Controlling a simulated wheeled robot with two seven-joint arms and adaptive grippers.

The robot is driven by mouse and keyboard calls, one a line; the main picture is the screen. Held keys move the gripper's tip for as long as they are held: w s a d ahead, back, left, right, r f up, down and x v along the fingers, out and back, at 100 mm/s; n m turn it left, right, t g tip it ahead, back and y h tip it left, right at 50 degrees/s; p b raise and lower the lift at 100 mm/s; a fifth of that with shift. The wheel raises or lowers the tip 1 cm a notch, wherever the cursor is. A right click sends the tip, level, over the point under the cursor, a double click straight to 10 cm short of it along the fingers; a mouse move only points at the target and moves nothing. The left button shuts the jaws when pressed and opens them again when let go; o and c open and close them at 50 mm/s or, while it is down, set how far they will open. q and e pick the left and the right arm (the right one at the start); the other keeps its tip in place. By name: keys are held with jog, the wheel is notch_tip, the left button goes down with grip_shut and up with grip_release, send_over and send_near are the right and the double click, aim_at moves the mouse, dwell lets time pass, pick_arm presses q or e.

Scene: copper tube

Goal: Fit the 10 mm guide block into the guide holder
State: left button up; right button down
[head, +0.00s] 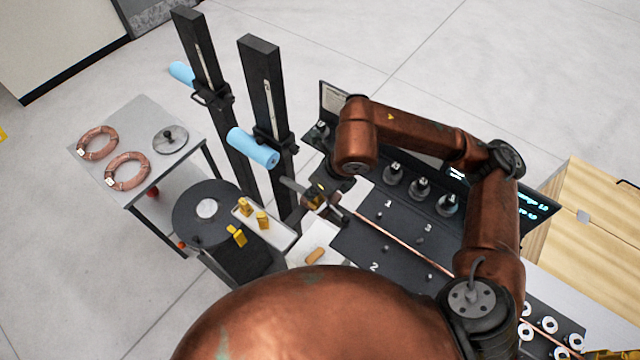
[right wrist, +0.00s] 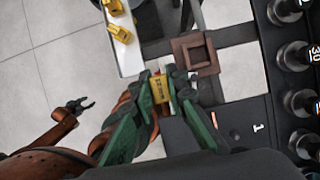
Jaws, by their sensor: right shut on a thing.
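My right gripper (right wrist: 163,80) has its green fingers shut on a small yellow guide block (right wrist: 160,90); the dark print on it is too small to read. The guide holder (right wrist: 180,48), a brown square frame with a square opening, lies just beyond and right of the block in the right wrist view. The block looks outside the opening; the height between them is unclear. In the head view the held block (head: 313,201) shows at the machine's left end, below my right arm's wrist. My left gripper (right wrist: 79,105) has its dark jaws apart and empty, off to the left.
A white tray (head: 284,240) holds several other yellow blocks (head: 262,220). Two black posts with blue rollers (head: 253,147) stand behind it. A copper tube (head: 400,250) runs along the dark numbered board (head: 360,243). Black knobbed cylinders (head: 420,189) line the board's back.

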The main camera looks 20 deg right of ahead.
jog(key=w+d+f, duration=0.1)
jog(key=w+f, duration=0.1)
jog(key=f, duration=0.1)
jog(key=w+d+f+b, duration=0.1)
jog(key=w+f, duration=0.1)
jog(key=f, duration=0.1)
jog(key=w+d+f+b, duration=0.1)
jog(key=w+f, duration=0.2)
jog(key=shift+w+d+f, duration=0.1)
jog(key=shift+d+f, duration=0.25)
jog(key=shift+f, duration=0.4)
jog(key=shift+w+f, duration=0.1)
jog(key=shift+w, duration=0.15)
jog(key=c, duration=2.1)
grip_release()
jog(key=shift+s, duration=0.2)
pick_arm(q)
jog(key=shift+w+d+f, duration=0.1)
jog(key=shift+w+f, duration=0.25)
jog(key=shift+f, duration=0.2)
jog(key=shift+w+d+f, duration=0.1)
jog(key=shift+w+f, duration=0.25)
jog(key=shift+f, duration=0.2)
pick_arm(e)
jog(key=shift+o, duration=1)
jog(key=shift+w, duration=0.15)
